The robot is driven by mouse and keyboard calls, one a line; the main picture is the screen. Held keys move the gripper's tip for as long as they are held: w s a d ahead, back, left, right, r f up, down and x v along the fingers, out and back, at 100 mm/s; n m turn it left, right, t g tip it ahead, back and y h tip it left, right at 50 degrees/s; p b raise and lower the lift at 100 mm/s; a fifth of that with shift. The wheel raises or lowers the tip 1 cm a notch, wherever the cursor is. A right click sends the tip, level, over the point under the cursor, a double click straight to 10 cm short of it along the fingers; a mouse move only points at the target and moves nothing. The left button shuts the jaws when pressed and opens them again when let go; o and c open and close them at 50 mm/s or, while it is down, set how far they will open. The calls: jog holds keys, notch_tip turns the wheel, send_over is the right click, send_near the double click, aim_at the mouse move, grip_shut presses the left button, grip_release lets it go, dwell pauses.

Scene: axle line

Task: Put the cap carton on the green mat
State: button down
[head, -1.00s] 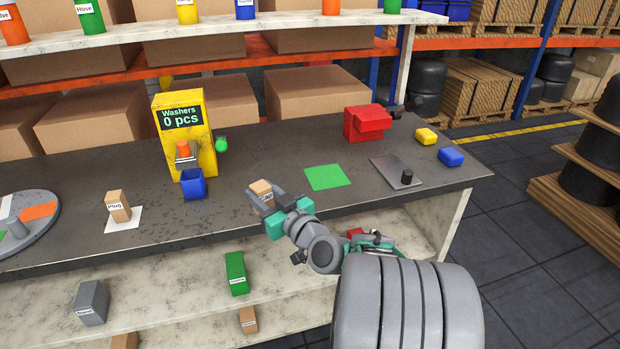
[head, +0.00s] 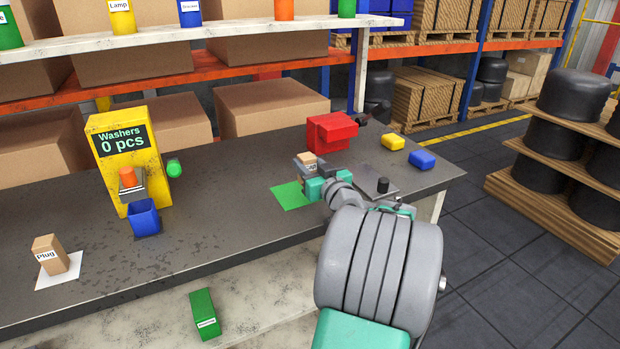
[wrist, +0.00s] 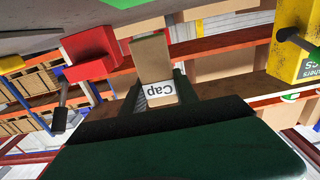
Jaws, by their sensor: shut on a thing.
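The cap carton (head: 308,161) is a small tan box, and its "Cap" label reads clearly in the wrist view (wrist: 154,68). My gripper (head: 312,170) is shut on it. In the head view the carton appears over the back right part of the green mat (head: 290,196). The gripper covers the mat's right side. I cannot tell how high the carton is above the mat. The mat is a flat green square on the dark bench.
A red vise (head: 330,132) stands just behind my gripper. A grey plate with a black knob (head: 383,185) lies to the right. Yellow (head: 392,142) and blue (head: 422,159) blocks sit near the bench's right end. The yellow washer dispenser (head: 148,165) is left. The bench between dispenser and mat is clear.

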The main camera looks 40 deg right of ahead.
jog(key=shift+w+d+f, duration=0.1)
jog(key=shift+d+f, duration=0.3)
jog(key=shift+f, duration=0.05)
jog(key=shift+d+f, duration=0.15)
jog(key=shift+f, duration=0.75)
jog(key=shift+d+f, duration=0.1)
jog(key=shift+f, duration=0.8)
jog(key=shift+f, duration=0.15)
jog(key=c, duration=0.9)
grip_release()
jog(key=shift+r, duration=0.3)
jog(key=b+v, duration=0.1)
jog(key=v, duration=1)
jog(key=shift+f+b, duration=0.15)
jog(key=shift+b, duration=0.15)
jog(key=shift+s+a, duration=0.25)
jog(key=shift+s, duration=0.2)
